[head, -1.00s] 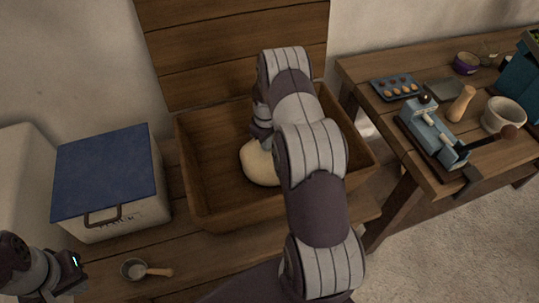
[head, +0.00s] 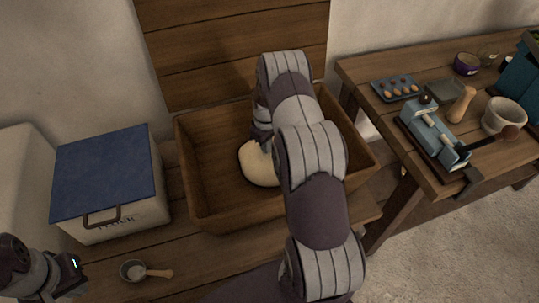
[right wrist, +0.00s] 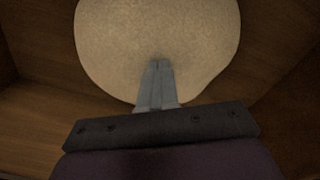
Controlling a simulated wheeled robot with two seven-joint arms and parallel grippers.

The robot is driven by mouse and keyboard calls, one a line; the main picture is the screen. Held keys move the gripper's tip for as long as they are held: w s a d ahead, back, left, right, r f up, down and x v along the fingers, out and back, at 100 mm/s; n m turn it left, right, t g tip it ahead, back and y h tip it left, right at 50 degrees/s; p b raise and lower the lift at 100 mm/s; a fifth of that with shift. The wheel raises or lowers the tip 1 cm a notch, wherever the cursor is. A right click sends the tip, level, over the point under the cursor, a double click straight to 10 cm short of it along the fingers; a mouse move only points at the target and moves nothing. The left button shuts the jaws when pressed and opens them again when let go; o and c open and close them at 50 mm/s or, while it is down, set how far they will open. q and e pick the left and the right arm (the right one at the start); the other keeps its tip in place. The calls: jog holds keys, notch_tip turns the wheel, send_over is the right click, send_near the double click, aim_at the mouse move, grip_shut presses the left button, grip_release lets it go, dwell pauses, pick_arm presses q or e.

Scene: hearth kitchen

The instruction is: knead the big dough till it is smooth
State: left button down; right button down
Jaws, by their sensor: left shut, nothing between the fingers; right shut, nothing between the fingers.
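The big dough (head: 258,166) is a pale, rounded lump on the floor of the wooden trough (head: 208,190). My right arm hides part of it in the head view. In the right wrist view the dough (right wrist: 150,40) looks smooth-edged, with a slight bulge at the lower right. My right gripper (right wrist: 158,66) is shut and empty, its fingertips at the dough, seemingly touching or pressed in. In the head view its fingers are mostly hidden behind the arm. My left gripper (head: 72,272) is shut and empty at the lower left, away from the trough.
A flour bin with a blue lid (head: 105,172) stands left of the trough. A small scoop (head: 146,271) lies on the bench in front. A side table (head: 448,178) at the right holds a blue press-like device (head: 436,132), a mortar (head: 503,116) and an egg tray (head: 395,88).

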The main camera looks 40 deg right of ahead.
jog(key=shift+f, duration=0.35)
dwell(0.9)
jog(key=shift+r, duration=0.1)
notch_tip(320, 180, up, 3)
jog(key=shift+r+p, duration=0.1)
jog(key=shift+p, duration=1.05)
